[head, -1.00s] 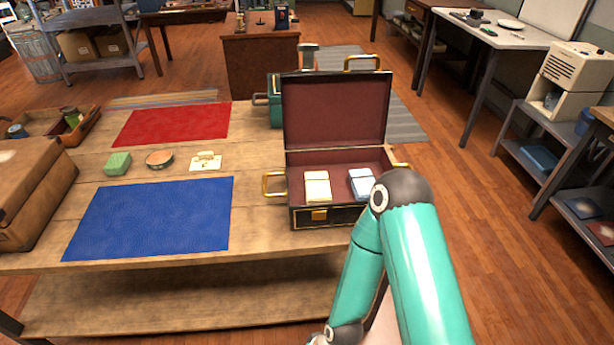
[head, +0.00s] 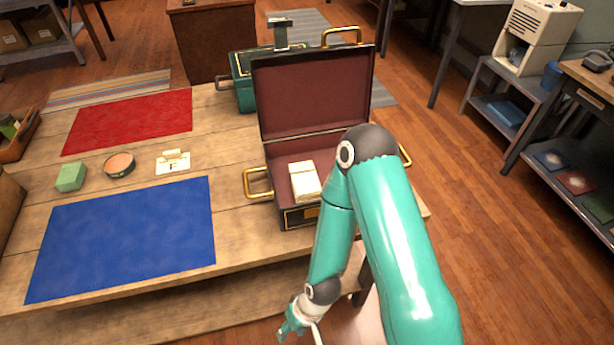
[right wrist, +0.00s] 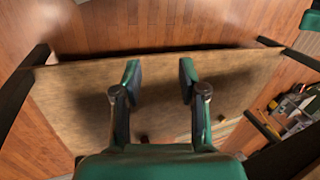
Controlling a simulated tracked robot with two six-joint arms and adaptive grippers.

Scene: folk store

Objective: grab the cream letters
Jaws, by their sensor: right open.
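The cream letters (head: 305,180) are a pale tied bundle lying inside an open black suitcase (head: 287,217) with a dark red lining, towards its left side. My right gripper (head: 292,328) is low at the bottom of the head view, in front of the table and below the suitcase, apart from the letters. In the right wrist view, the right gripper (right wrist: 160,72) is open, with nothing between its fingers and a brown wooden surface beyond. My arm covers the right part of the suitcase. My left gripper is not in view.
A blue mat (head: 125,236) and a red mat (head: 130,120) lie on the wooden table. Between them are a green block (head: 71,177), a round tin (head: 119,165) and a small cream card holder (head: 172,163). A teal case (head: 241,80) stands behind the suitcase.

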